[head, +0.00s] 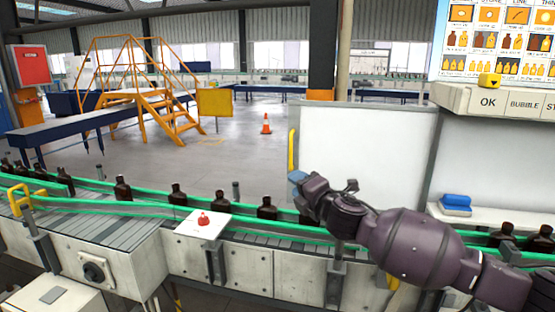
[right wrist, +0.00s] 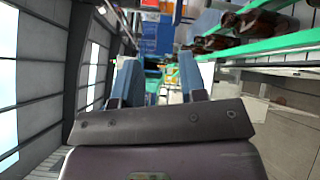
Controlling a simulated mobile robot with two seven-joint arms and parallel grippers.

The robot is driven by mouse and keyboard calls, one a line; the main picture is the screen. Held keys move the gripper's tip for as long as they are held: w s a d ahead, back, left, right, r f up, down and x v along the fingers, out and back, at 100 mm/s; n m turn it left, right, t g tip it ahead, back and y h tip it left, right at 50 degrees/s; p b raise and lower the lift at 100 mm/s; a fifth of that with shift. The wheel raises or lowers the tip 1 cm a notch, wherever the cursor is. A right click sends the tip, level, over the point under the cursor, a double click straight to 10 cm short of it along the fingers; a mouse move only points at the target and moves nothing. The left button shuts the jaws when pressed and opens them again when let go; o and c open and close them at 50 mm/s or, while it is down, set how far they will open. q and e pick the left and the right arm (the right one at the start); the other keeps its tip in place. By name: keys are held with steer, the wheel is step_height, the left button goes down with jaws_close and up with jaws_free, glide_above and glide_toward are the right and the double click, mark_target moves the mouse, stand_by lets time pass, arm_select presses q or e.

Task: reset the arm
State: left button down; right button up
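My right arm reaches in from the right in the head view, over the conveyor's right part. Its gripper (head: 297,177) has blue fingertips and hangs in the air in front of a white panel. In the right wrist view, the two blue fingers of that gripper (right wrist: 158,78) stand apart with nothing held between them. My left gripper does not show. Several dark amber bottles stand along the conveyor, one of them (head: 178,196) left of the arm. Bottles (right wrist: 255,25) also show at the upper right of the right wrist view.
The conveyor's green rail (head: 150,208) runs across the front. A white plate with a red button (head: 203,219) sits on its near side. A white panel (head: 360,150) stands behind the gripper. Blue items (head: 456,201) lie on a shelf at right. Orange steps (head: 165,105) stand far back.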

steer(key=s+d+f+m+g+h, duration=0.1)
steer(key=s+d+f+m+h, duration=0.2)
steer(key=s+d+f+m, duration=0.4)
steer(key=s+d+f+m+g+h, duration=0.1)
steer(key=s+d+f+m+h, duration=0.2)
steer(key=s+d+f+m, duration=0.5)
steer(key=s+d+f+m+g+h+b, duration=0.1)
steer(key=s+d+f+m, duration=0.6)
steer(key=s+f, duration=1.7)
steer(key=s+m+g+h, duration=0.1)
steer(key=m+h, duration=0.1)
steer(key=m, duration=0.2)
steer(key=shift+s+d+f+m+h, duration=0.25)
steer(key=shift+s+m+h, duration=0.05)
steer(key=shift+s, duration=0.1)
